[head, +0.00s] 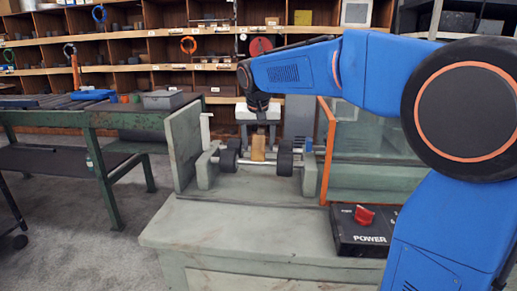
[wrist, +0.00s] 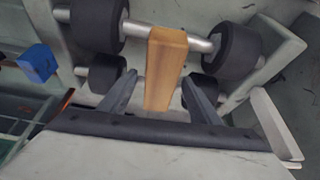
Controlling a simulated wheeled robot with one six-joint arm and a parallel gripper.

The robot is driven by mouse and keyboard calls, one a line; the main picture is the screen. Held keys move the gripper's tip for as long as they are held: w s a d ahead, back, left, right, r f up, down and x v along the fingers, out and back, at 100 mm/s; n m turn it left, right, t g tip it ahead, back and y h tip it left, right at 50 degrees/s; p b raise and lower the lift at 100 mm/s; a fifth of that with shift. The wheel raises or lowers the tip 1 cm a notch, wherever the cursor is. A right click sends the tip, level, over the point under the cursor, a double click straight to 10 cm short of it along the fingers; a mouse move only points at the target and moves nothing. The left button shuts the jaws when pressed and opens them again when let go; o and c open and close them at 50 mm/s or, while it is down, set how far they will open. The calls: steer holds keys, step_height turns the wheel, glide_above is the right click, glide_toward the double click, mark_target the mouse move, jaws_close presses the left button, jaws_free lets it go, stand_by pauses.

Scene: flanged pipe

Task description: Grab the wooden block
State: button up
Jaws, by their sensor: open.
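The wooden block (head: 258,148) stands upright among the rollers of the machine on the bench in the head view. In the wrist view the wooden block (wrist: 166,68) lies between my two fingers, its far end over a metal rod. My gripper (wrist: 160,88) is open, with a finger on either side of the block and a gap visible at each side. In the head view my gripper (head: 259,136) hangs down over the rollers, and its fingers are hard to make out.
Black rollers (head: 285,160) on metal rods flank the block closely. An upright panel (head: 184,146) stands at the left and an orange-framed clear guard (head: 326,150) at the right. A power box with a red knob (head: 364,216) sits at the front right. The bench front (head: 225,220) is clear.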

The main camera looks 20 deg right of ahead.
steer(key=c, duration=1.2)
steer(key=shift+r, duration=0.1)
